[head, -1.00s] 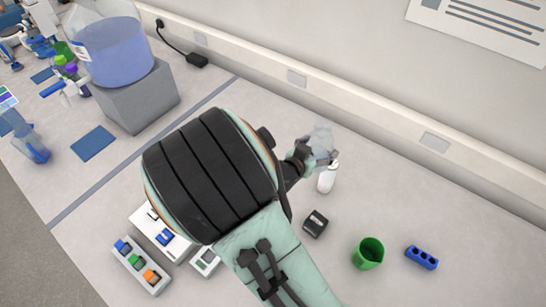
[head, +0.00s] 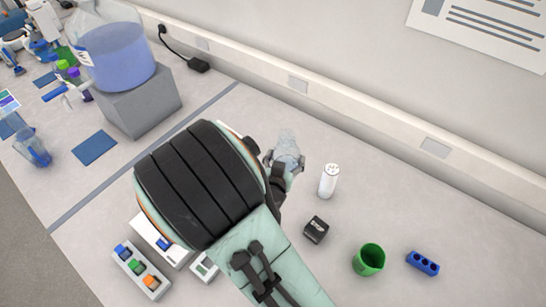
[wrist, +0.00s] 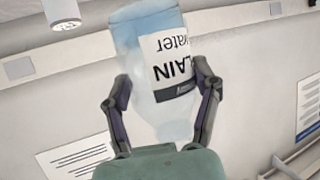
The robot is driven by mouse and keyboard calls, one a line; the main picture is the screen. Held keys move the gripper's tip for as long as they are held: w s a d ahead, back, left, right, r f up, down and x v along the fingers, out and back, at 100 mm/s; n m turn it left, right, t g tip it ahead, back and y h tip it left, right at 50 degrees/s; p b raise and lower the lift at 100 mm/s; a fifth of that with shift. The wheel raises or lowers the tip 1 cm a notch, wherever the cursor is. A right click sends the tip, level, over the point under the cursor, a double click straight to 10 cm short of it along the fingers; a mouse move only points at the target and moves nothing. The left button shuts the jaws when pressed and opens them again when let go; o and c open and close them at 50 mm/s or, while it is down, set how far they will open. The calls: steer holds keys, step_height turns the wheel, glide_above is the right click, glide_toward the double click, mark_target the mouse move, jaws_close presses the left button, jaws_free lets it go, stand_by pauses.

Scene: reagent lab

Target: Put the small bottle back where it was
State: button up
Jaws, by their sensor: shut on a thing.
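The small bottle (wrist: 158,60) is clear and bluish with a white label reading "PLAIN water", upside down in the wrist view. My gripper (wrist: 163,95) is shut on it, one finger on each side. In the head view the bottle (head: 287,150) shows just beyond my gripper (head: 284,163), left of a white shaker-like container. My arm hides part of the gripper and the bench below. I cannot tell whether the bottle touches the bench.
The white container (head: 328,181) stands close to the bottle's right. A black block (head: 315,229), green cup (head: 368,260) and blue holder (head: 422,263) lie nearer the front. A grey block (head: 140,102) with a large bottle (head: 118,58) is at left; a blue mat (head: 94,148) lies before it.

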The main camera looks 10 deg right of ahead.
steer(key=shift+f, duration=0.55)
steer(key=shift+w+a+f, duration=0.1)
steer(key=shift+w+f, duration=3.2)
steer(key=shift+w, duration=0.2)
steer(key=shift+w+a+f, duration=0.1)
steer(key=shift+w+f, duration=3.2)
steer(key=shift+w, duration=0.2)
steer(key=shift+f, duration=0.1)
steer(key=o, duration=1.2)
